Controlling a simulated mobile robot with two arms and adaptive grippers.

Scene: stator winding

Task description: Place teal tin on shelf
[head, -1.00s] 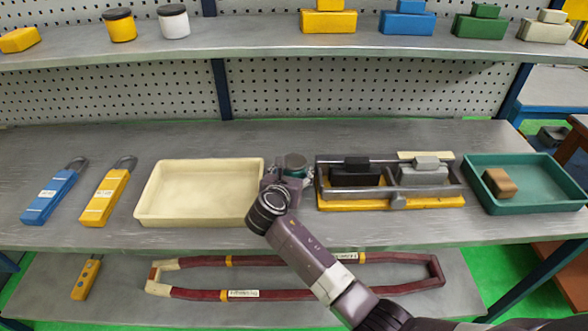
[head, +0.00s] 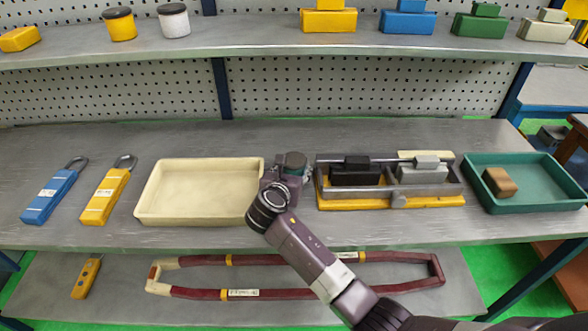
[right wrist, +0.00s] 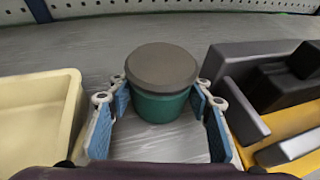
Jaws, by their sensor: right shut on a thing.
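The teal tin (right wrist: 160,106) has a flat grey-brown lid and stands upright in the right wrist view. In the head view only its top (head: 294,158) shows behind my right gripper (head: 290,168). It is on the middle shelf (head: 330,140), between the cream tray and the yellow fixture. The blue-padded fingers of my right gripper (right wrist: 160,92) are on both sides of the tin, shut on it. The tin's lower front is partly hidden in the head view. The upper shelf (head: 250,45) holds a yellow tin (head: 120,25) and a white tin (head: 174,22), both dark-lidded. My left gripper is not in view.
The cream tray (head: 140,205) is close left of the gripper, and the yellow fixture (head: 425,202) with dark and grey blocks is close right. A green tray (head: 540,205) stands farther right. The upper shelf has free room between the white tin and yellow blocks (head: 328,20).

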